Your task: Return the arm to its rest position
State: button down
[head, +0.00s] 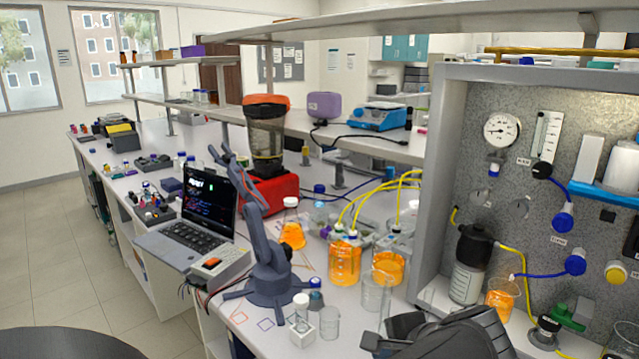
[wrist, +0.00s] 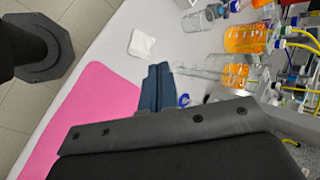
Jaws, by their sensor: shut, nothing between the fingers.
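My gripper (wrist: 159,68) is shut, with its blue-grey fingers together and nothing between them. In the wrist view it hangs over the pale bench, at the edge of a pink mat (wrist: 95,100). In the head view a dark part of my arm (head: 450,335) shows at the bottom edge, in front of the rig. The fingertips are hard to make out there. The rest of my arm is mostly out of view.
Beakers (head: 376,290) and orange-filled bottles (head: 345,263) with yellow tubes stand close by. The rig cabinet (head: 432,190) rises on the right. A blue-grey small arm (head: 270,280) and a laptop (head: 205,215) are to the left. A white square (wrist: 142,43) lies on clear bench.

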jog(key=s+a+f+n+h, duration=0.2)
jog(key=s+f+n+h, duration=0.1)
jog(key=s+n, duration=0.1)
jog(key=s+a+f+n+g+h, duration=0.1)
jog(key=s+a+f+n+h, duration=0.1)
jog(key=s, duration=0.5)
jog(key=shift+s+f+n+g+h, duration=0.25)
jog(key=shift+f+n+h, duration=0.4)
jog(key=shift+n, duration=0.75)
jog(key=shift+f, duration=0.15)
